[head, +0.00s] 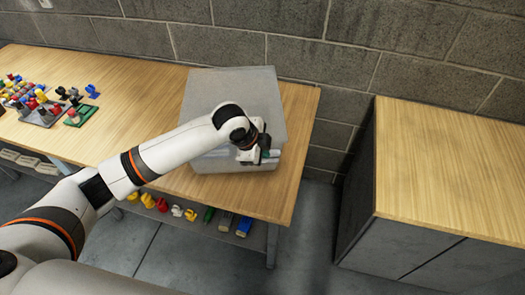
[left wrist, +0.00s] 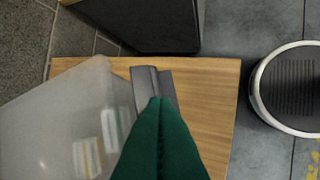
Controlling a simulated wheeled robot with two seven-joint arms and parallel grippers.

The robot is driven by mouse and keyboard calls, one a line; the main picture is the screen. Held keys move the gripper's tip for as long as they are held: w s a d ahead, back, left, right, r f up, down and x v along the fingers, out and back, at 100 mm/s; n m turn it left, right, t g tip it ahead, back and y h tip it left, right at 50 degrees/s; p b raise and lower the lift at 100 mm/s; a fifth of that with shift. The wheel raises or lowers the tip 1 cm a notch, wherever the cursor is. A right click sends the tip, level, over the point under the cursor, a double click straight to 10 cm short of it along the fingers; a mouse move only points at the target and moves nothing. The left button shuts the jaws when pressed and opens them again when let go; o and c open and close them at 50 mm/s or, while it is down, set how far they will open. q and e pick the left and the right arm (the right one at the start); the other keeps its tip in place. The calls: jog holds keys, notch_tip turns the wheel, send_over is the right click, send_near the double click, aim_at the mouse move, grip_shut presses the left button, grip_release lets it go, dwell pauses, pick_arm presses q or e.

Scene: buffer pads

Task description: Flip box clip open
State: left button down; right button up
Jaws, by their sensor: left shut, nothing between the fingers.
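A translucent grey box (head: 240,88) with a flat lid stands on the wooden table, near its right end. In the left wrist view the box (left wrist: 60,120) fills the left side. A grey clip (left wrist: 143,84) shows at the box's edge, right at the tip of my green fingers. My left gripper (head: 266,155) is at the front right side of the box. In the left wrist view the gripper (left wrist: 160,105) is shut with nothing held. The fingers partly hide the clip, so its exact angle and contact are unclear. My right gripper is out of view.
The wooden table (head: 140,65) carries several coloured parts on boards (head: 40,108) at its far left. A shelf below the table (head: 145,210) holds coloured items. A wood-topped cabinet (head: 450,165) stands to the right, with a floor gap between. A block wall is behind.

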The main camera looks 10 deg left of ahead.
pick_arm(q)
jog(key=shift+s+d+f+t, duration=0.15)
jog(key=shift+s+f+t, duration=0.3)
jog(key=shift+t, duration=0.25)
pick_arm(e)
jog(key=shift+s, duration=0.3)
pick_arm(q)
jog(key=shift+s+d+f+m+t+y, duration=0.15)
jog(key=shift+s+f+m+t+y, duration=0.2)
jog(key=shift+s+t, duration=0.25)
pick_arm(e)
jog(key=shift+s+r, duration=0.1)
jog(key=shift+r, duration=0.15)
pick_arm(q)
jog(key=shift+s+d+f+p, duration=0.15)
jog(key=shift+s+f+p, duration=0.2)
jog(key=shift+f+p, duration=0.25)
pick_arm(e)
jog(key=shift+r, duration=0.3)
pick_arm(q)
jog(key=shift+w, duration=0.1)
jog(key=shift+w+a+f, duration=0.15)
jog(key=shift+w, duration=0.25)
jog(key=shift+w+a+f, duration=0.1)
jog(key=shift+w, duration=0.25)
jog(key=shift+s+r, duration=0.1)
